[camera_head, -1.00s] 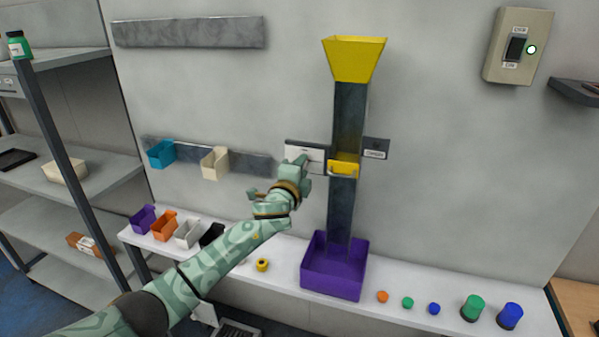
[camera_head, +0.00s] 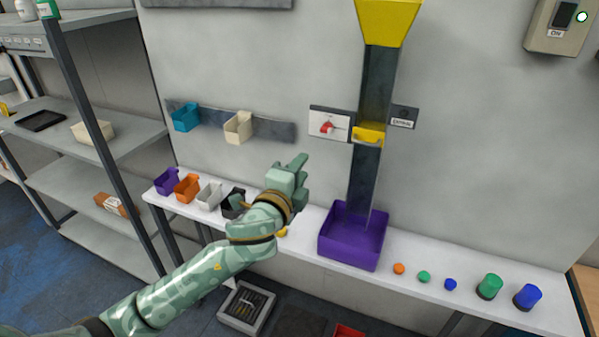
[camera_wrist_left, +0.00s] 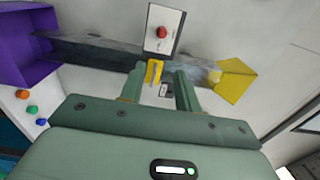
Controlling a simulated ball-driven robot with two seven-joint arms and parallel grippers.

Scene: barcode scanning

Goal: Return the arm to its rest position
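My left arm reaches in from the lower left in the head view. Its green gripper (camera_head: 296,168) is in the air in front of the wall, to the left of and below the white plate with a red part (camera_head: 328,126). In the left wrist view the two fingers of the gripper (camera_wrist_left: 160,84) stand apart with nothing held between them. Beyond them show the yellow tray (camera_wrist_left: 154,72), the dark chute (camera_wrist_left: 100,52) and the plate with its red knob (camera_wrist_left: 162,32). My right gripper is in neither view.
A purple bin (camera_head: 352,236) stands on the white bench under the chute (camera_head: 374,90). Several small bins, such as the orange one (camera_head: 187,187), line the bench's left end, partly behind my arm. Several coloured pieces lie to the right. A grey shelf unit (camera_head: 90,158) stands at the left.

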